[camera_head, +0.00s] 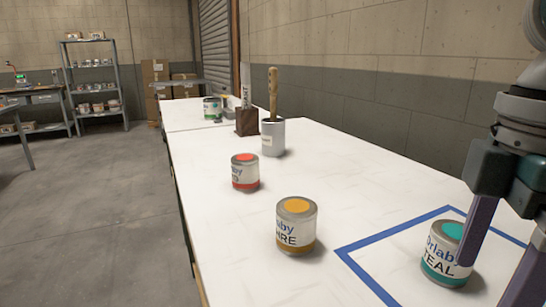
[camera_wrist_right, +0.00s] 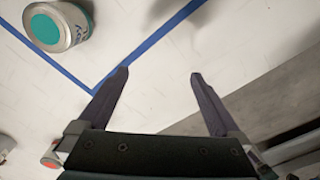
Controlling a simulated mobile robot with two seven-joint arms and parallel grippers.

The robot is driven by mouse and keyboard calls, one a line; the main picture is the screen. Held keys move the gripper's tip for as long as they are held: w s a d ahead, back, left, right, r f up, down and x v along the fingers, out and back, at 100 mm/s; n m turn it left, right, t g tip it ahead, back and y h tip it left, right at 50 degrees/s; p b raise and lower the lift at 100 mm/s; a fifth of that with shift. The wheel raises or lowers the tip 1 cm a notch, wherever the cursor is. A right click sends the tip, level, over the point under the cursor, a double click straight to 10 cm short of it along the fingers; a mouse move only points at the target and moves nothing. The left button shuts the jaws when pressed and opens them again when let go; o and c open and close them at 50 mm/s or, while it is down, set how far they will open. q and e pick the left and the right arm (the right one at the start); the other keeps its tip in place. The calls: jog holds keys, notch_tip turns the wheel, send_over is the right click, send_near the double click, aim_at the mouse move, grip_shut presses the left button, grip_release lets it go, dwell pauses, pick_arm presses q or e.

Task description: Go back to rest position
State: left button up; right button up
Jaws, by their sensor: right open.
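My right gripper (camera_head: 500,255) comes in at the right edge of the head view, its dark fingers pointing down. In the right wrist view its two fingers (camera_wrist_right: 160,78) are spread apart with nothing between them. A teal can (camera_head: 445,255) stands upright inside a blue tape outline (camera_head: 365,270) on the white table. In the head view one finger overlaps the can's right side. In the wrist view the teal can (camera_wrist_right: 58,27) is at upper left, apart from the fingers. My left gripper is in neither view.
On the white table (camera_head: 340,170) stand an ochre can (camera_head: 296,226), a red can (camera_head: 245,172), a grey pot with a wooden-handled tool (camera_head: 273,137) and a dark brown block (camera_head: 246,122). A wall runs along the table's far side.

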jog(key=s+a+m+t+y+p, duration=0.35)
jog(key=s+a+p, duration=0.25)
jog(key=a+p, duration=0.25)
jog(key=s+d+r+m+h+p, duration=0.4)
jog(key=s+d+m, duration=0.4)
pick_arm(q)
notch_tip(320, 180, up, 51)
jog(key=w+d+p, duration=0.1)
jog(key=p, duration=3.7)
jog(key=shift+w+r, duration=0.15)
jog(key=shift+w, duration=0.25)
pick_arm(e)
notch_tip(320, 180, up, 37)
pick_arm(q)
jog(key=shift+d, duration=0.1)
pick_arm(e)
jog(key=shift+a+y, duration=0.1)
jog(key=shift+y, duration=0.15)
